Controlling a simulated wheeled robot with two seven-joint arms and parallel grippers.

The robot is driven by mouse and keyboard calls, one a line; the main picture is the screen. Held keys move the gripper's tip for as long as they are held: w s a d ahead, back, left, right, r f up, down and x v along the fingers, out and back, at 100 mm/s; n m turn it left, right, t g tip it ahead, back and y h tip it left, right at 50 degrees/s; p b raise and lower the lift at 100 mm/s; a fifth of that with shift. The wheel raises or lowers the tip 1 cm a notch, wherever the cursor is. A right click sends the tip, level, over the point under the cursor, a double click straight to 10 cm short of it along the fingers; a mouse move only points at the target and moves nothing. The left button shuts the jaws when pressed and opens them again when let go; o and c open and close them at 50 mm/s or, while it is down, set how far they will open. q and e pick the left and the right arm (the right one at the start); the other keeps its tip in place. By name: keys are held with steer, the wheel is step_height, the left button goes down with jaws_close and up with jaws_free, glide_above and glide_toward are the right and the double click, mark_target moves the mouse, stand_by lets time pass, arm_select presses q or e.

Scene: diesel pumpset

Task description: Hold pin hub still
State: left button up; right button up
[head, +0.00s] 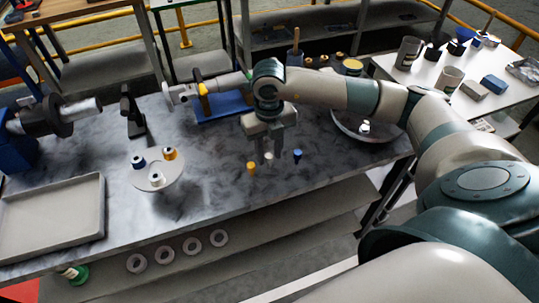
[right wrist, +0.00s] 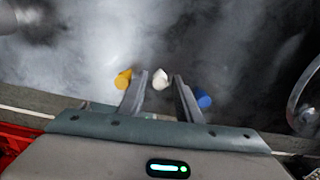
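A round pale disc (head: 143,182), which looks like the pin hub, is on the bench left of centre. It carries a blue-marked piece (head: 138,162), a yellow-marked piece (head: 169,154) and a white piece (head: 156,179). My right gripper (head: 264,158) points down over the bench, well right of the disc. Its fingers are apart and empty in the right wrist view (right wrist: 160,92). Below and beyond the fingertips, a white peg (right wrist: 160,79) shows between a yellow peg (right wrist: 123,78) and a blue peg (right wrist: 203,98). My left gripper is not in view.
A grey tray (head: 50,212) lies at the front left. A blue stand with a silver shaft (head: 82,109) is at the left edge, and a blue block (head: 222,107) is behind. A metal bowl (head: 345,125) is at right. Several rings (head: 165,255) lie on the lower shelf.

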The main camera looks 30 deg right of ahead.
mark_target(269, 156)
steer(key=shift+b, duration=0.5)
stand_by(0.9)
steer(key=shift+f, duration=0.1)
jaws_close()
steer(key=shift+d, duration=0.1)
steer(key=shift+r, duration=0.2)
steer(key=shift+r+p, duration=0.4)
steer(key=shift+r, duration=0.25)
steer(key=shift+r+p, duration=0.45)
steer(key=shift+r, duration=0.6)
